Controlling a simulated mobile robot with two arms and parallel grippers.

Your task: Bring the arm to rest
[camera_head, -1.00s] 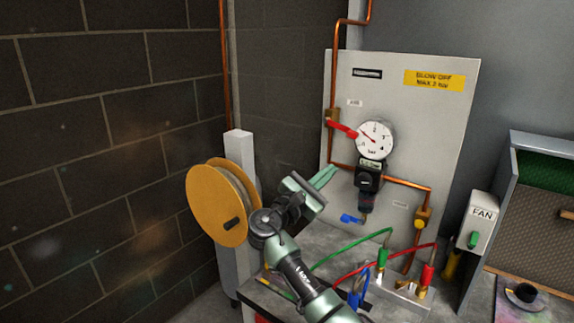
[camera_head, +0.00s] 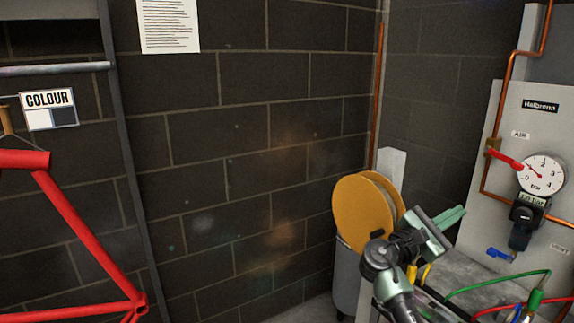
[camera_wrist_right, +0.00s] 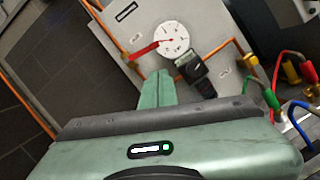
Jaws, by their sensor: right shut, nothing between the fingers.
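My right arm comes up from the bottom of the head view. Its right gripper (camera_head: 450,217) has green fingers pressed together with nothing between them. The fingers point up and right toward the grey air panel (camera_head: 478,190), in front of it in the picture. In the right wrist view the shut fingers (camera_wrist_right: 153,92) point at the panel, below the round gauge (camera_wrist_right: 171,39) and its red lever (camera_wrist_right: 144,50). I cannot tell the exact gap to the panel. My left gripper is not in view.
A bench (camera_head: 465,272) with green and red hoses lies below the panel. A red bicycle frame (camera_head: 80,222) hangs at the left.

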